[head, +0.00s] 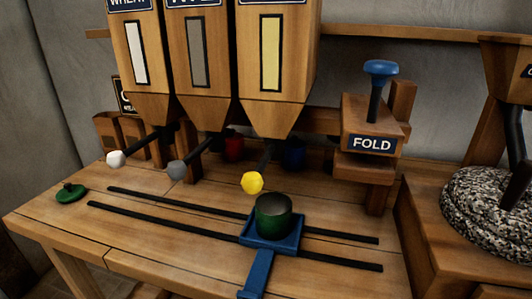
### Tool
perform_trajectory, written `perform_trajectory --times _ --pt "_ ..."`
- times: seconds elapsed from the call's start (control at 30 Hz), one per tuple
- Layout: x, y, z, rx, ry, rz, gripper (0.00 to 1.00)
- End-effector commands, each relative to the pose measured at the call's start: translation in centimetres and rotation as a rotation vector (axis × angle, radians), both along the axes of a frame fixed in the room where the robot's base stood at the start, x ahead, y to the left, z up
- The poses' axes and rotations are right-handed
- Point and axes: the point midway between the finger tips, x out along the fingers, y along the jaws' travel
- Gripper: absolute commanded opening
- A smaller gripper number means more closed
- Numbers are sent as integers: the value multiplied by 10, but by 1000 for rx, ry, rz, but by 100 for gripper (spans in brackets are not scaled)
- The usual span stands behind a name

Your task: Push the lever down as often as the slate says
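Three levers stick out below the hoppers, with a white knob (115,159), a grey knob (177,170) and a yellow knob (252,183). A blue-topped handle (381,68) stands upright on the wooden box with the FOLD sign (372,143). A small dark board (123,95) with white lettering stands at the back left, mostly hidden behind the left hopper; I cannot read it or tell if it is the slate. A green cup (273,214) sits on a blue sliding tray (257,265) just below the yellow knob. My gripper is not in view.
Two dark rails (150,217) run across the wooden table (60,222). A green lid (70,192) lies at the left. Red (233,150) and blue (293,155) containers stand behind the levers. A speckled millstone (487,208) is at the right.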

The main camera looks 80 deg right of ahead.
Motion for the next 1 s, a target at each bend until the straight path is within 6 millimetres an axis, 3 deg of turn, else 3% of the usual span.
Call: perform_trajectory --times 0.07,0.7,1.0 --pt "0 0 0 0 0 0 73" --pt "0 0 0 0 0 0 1" --pt "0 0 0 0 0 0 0"
